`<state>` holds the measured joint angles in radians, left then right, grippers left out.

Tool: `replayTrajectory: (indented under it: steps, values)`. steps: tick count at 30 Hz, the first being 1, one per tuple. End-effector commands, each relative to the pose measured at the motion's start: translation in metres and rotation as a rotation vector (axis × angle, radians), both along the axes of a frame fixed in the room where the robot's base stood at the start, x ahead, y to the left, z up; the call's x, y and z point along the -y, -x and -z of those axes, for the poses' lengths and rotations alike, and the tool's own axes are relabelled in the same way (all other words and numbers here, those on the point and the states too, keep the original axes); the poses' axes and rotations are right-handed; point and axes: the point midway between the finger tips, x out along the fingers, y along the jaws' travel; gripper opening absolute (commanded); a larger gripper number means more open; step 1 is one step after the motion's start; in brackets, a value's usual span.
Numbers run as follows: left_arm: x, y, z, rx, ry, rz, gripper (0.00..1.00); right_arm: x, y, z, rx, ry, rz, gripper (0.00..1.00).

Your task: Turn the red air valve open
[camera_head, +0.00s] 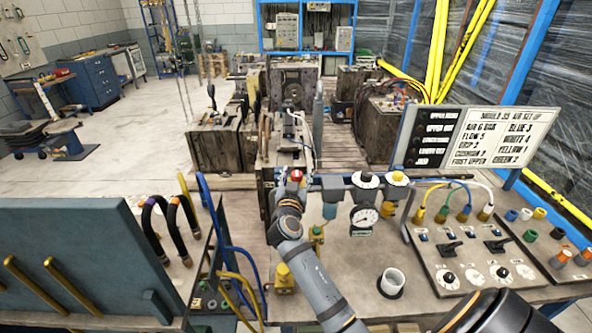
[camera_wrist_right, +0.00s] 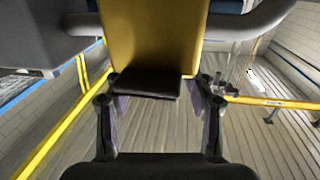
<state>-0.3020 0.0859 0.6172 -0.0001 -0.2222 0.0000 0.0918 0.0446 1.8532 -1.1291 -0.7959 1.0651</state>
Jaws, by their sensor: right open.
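The red air valve (camera_head: 296,175) shows as a small red part at the left end of the air pipe row on the bench, in the head view. My right gripper (camera_head: 290,194) is right at it, in front and below, and hides part of it. In the right wrist view the right gripper (camera_wrist_right: 160,108) is open, with a finger on each side. A large yellow block (camera_wrist_right: 152,35) with a dark lower edge lies close ahead of the fingers. I cannot tell whether the fingers touch it. No red shows in that view. My left gripper is out of view.
Right of the valve are a clear filter bowl (camera_head: 330,208), a pressure gauge (camera_head: 364,215) and yellow-topped regulator (camera_head: 397,178). A hose panel (camera_head: 470,255) and sign board (camera_head: 478,138) are at right. A blue-grey panel (camera_head: 85,255) is at left.

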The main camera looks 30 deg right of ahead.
Motion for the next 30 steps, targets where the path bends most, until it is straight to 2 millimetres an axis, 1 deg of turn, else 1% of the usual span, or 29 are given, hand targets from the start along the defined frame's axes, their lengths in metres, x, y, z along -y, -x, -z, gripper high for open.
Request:
replayTrajectory:
  steps: [1, 3, 4, 8, 15, 16, 23, 30]
  values:
    - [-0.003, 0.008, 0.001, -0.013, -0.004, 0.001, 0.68, 0.000, 0.000, 0.000, 0.000, 0.000, 0.000, 0.55]
    - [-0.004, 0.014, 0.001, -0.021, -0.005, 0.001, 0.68, 0.000, 0.000, 0.000, 0.000, 0.000, 0.000, 0.55]
    - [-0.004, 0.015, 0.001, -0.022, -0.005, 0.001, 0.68, 0.000, 0.000, 0.000, 0.000, 0.000, 0.000, 0.52]
    - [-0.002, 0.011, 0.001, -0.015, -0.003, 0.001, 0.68, 0.000, 0.000, 0.000, 0.000, 0.000, 0.000, 0.34]
    - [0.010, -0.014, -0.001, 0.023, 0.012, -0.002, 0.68, 0.000, 0.000, 0.000, 0.000, 0.000, 0.000, 0.02]
    - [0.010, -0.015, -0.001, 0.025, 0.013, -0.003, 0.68, 0.000, 0.000, 0.000, 0.000, 0.000, 0.000, 0.00]
    - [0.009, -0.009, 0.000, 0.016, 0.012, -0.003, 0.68, 0.001, 0.000, 0.000, -0.001, 0.002, -0.026, 0.00]
    - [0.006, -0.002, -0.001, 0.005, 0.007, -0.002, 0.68, 0.001, 0.000, -0.001, -0.001, 0.006, -0.152, 0.00]
